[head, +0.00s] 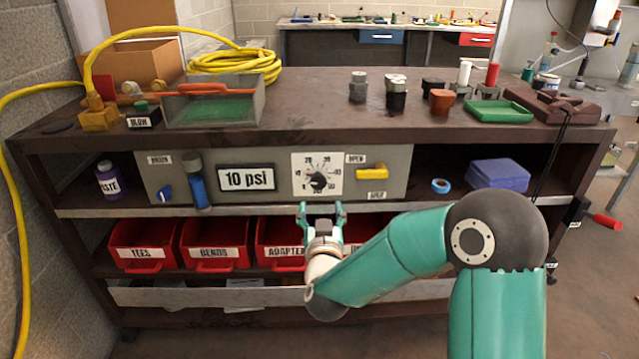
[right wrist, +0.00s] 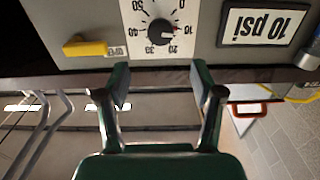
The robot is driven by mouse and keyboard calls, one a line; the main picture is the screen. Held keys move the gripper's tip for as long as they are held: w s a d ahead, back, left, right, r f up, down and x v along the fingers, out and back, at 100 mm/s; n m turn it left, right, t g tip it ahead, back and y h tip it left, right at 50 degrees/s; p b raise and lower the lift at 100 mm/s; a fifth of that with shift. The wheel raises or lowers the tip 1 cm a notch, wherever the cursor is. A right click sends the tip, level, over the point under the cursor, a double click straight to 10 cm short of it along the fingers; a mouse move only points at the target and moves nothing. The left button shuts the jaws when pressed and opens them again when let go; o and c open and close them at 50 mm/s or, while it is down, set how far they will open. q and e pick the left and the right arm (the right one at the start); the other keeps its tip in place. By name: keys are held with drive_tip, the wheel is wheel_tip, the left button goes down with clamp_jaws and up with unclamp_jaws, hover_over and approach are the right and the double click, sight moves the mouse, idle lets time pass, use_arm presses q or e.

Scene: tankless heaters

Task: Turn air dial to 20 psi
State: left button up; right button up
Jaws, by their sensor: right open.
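The air dial (head: 317,182) is a dark knob on a white numbered plate, set in the grey panel under the bench top. It also shows upside down in the right wrist view (right wrist: 161,32), its pointer by the 10 mark. A display left of it reads "10 psi" (head: 246,179); the right wrist view shows it inverted (right wrist: 264,24). My right gripper (head: 321,209) is open and empty, just below and in front of the dial plate. Its two fingers (right wrist: 159,75) are spread apart, not touching the knob. My left gripper is out of view.
Red bins (head: 213,243) stand on the shelf below. A metal rail (head: 250,211) runs under the panel. Blue pads (head: 497,175) lie on the right shelf.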

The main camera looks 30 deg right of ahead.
sight(321, 184)
drive_tip(key=x, duration=1.1)
drive_tip(key=shift+a, duration=0.15)
drive_tip(key=c, duration=1.1)
drive_tip(key=shift+f+m+b, duration=0.25)
drive_tip(key=shift+m+b, duration=0.45)
drive_tip(key=shift+b, duration=0.5)
drive_tip(key=m+b, duration=0.6)
drive_tip(key=b, duration=0.1)
drive_tip(key=shift+s+m+b, duration=0.1)
drive_tip(key=shift+m+b, duration=0.2)
drive_tip(key=shift+m, duration=0.1)
drive_tip(key=shift+m+b, duration=1.15)
drive_tip(key=shift+m, duration=0.25)
drive_tip(key=shift+d, duration=0.2)
